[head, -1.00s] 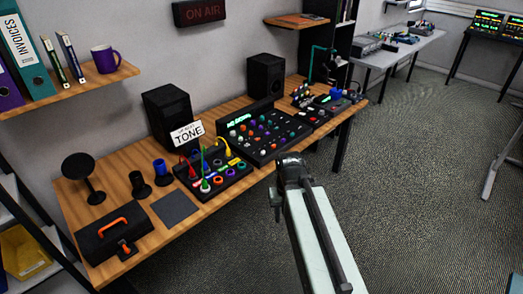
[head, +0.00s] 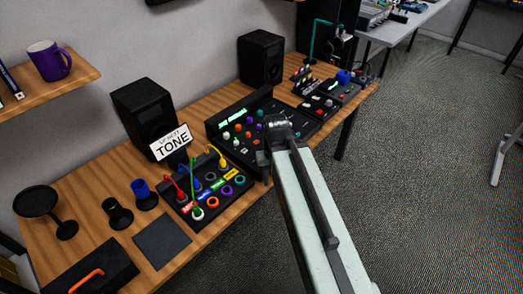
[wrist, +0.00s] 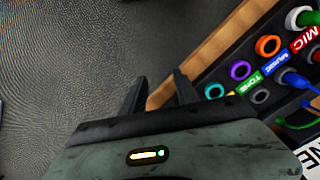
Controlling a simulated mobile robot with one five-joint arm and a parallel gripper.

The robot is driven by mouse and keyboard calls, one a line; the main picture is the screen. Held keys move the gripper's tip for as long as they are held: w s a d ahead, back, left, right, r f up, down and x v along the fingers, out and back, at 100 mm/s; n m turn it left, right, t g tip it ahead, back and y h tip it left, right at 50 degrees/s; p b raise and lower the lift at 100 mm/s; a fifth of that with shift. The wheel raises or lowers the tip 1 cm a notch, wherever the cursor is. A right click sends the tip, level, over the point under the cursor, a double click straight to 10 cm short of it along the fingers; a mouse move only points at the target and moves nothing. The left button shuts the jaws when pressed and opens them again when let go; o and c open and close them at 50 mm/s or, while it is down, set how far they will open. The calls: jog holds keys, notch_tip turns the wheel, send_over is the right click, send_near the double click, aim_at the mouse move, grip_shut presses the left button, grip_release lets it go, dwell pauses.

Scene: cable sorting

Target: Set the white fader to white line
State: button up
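The mixing console (head: 235,122) stands on the desk, with a lit green display and coloured knobs on its left part. Its right part is partly hidden behind my arm. I cannot make out the white fader or a white line for certain in either view. My gripper (head: 264,162) is over the front edge of the console in the head view, its fingers mostly hidden by the wrist. In the wrist view my gripper (wrist: 158,90) has two dark fingers standing apart with nothing between them, over the floor and desk edge.
A patch box (head: 208,190) with coloured cables and a TONE sign (head: 171,141) is left of the console. A small box (head: 318,103) with red and white caps stands to its right. Two black speakers (head: 146,112) are behind. Open floor (head: 420,190) lies to the right.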

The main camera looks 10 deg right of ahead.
jog(key=w+m, duration=0.3)
jog(key=w, duration=0.2)
jog(key=w+r+m+p, duration=0.1)
jog(key=w+m, duration=0.3)
jog(key=w, duration=0.1)
jog(key=w+r+m+p, duration=0.1)
jog(key=w+m, duration=0.2)
jog(key=w, duration=0.2)
jog(key=shift+d+r+m, duration=0.1)
jog(key=shift+d+m, duration=0.05)
jog(key=shift+m, duration=0.15)
jog(key=shift+s+f+b, duration=0.15)
jog(key=shift+f+b, duration=0.2)
jog(key=shift+f, duration=0.05)
notch_tip(320, 180, down, 7)
jog(key=b, duration=0.7)
jog(key=shift+f, duration=0.15)
grip_shut()
